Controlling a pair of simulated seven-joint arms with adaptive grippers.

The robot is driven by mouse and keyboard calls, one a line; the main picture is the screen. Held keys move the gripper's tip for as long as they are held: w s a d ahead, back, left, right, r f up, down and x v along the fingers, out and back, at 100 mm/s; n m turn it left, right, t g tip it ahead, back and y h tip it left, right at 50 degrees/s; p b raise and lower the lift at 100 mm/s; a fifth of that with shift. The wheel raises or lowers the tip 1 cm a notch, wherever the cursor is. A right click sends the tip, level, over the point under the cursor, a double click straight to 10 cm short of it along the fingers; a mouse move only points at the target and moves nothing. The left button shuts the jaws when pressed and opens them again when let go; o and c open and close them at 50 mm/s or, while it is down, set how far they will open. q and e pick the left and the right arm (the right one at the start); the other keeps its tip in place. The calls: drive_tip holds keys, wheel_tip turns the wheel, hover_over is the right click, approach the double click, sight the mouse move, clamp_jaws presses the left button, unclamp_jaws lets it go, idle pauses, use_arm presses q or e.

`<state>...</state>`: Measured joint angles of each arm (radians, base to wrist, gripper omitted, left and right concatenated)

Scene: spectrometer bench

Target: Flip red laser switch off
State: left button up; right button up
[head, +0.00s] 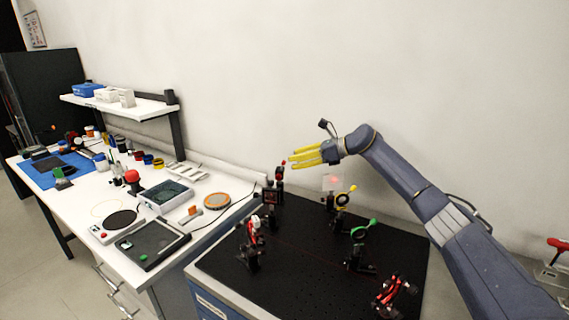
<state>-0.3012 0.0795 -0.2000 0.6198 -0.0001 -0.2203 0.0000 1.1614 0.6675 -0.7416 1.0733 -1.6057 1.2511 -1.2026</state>
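A black optical breadboard (305,248) carries several mounted optics. A red glow (334,181) shows on a pale card at its back, and a faint red line crosses the board. A red-and-black mount (392,293) stands at the front right; another red part (254,232) is at the left. I cannot tell which part is the red laser or make out its switch. My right gripper (291,157), with yellow fingers, hangs above the back of the board, pointing left. Its fingers look apart and empty, touching nothing. My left gripper is not in view.
Yellow-ringed (343,199) and green-ringed (360,232) optics stand upright on the board. A small dark mount with a red top (280,172) is below the gripper. A cluttered white bench (85,222) with a shelf lies left. The wall is behind.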

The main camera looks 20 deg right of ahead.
sight(285, 162)
drive_tip(key=shift+x, duration=2.5)
drive_tip(key=shift+c, duration=0.4)
clamp_jaws()
drive_tip(key=shift+r, duration=0.1)
